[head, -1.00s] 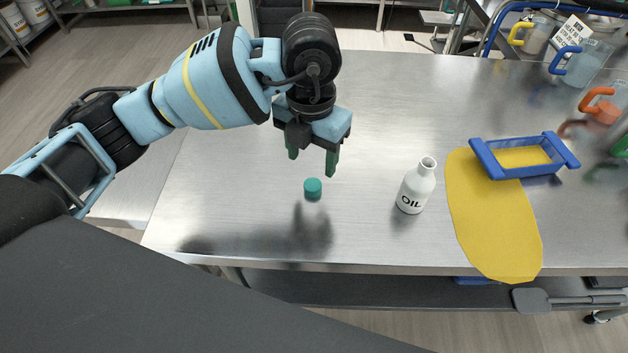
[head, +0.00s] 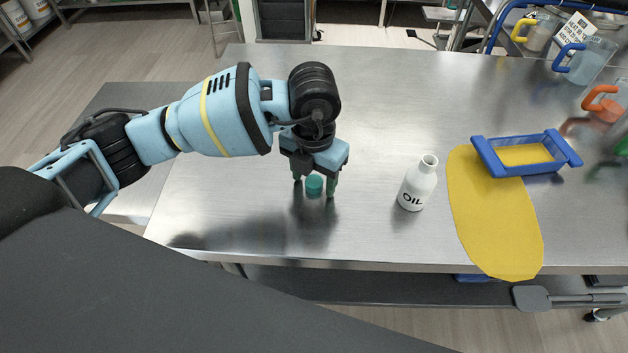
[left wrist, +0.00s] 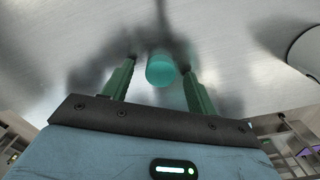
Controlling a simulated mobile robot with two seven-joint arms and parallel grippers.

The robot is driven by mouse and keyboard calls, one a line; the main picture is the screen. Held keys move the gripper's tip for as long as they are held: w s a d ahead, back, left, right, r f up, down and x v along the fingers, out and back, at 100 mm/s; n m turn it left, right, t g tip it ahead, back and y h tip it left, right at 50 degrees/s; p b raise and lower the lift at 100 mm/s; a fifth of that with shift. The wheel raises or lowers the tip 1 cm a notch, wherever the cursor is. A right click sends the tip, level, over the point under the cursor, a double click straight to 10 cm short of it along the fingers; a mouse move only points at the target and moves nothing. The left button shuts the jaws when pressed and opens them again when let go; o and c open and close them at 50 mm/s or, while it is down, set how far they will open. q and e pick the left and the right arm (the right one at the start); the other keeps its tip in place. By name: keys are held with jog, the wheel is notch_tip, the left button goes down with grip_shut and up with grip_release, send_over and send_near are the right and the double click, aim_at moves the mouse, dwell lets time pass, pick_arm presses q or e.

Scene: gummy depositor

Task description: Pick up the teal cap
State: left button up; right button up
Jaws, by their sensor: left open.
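The teal cap (head: 314,185) is a small round cap lying on the steel table (head: 270,215). My left gripper (head: 314,187) is open and lowered over it, with its green fingers on either side of the cap in the head view. In the left wrist view the cap (left wrist: 160,71) shows between and just beyond the two fingertips of the gripper (left wrist: 158,72), with a gap on both sides. The fingers do not appear to touch it. My right gripper is in neither view.
A white OIL bottle (head: 417,184) stands upright to the right of the cap. Further right are a yellow mat (head: 490,225) and a blue tray (head: 527,169) with a yellow inside. Jugs stand at the far right. The table between cap and bottle is clear.

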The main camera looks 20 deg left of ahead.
aim_at(315, 184)
pick_arm(q)
jog(key=c, duration=1.1)
jog(key=shift+r, duration=0.85)
jog(key=shift+s+d+r, duration=0.1)
jog(key=shift+s+r, duration=0.05)
jog(key=shift+r, duration=0.35)
jog(key=shift+s+d+r, duration=0.1)
jog(key=shift+r, duration=0.4)
jog(key=s+d, duration=0.2)
jog(key=s, duration=0.2)
jog(key=s+d+r, duration=0.1)
jog(key=s+d, duration=0.2)
jog(key=s, duration=0.1)
jog(key=s+d, duration=0.3)
jog(key=s, duration=0.2)
jog(key=shift+r, duration=0.15)
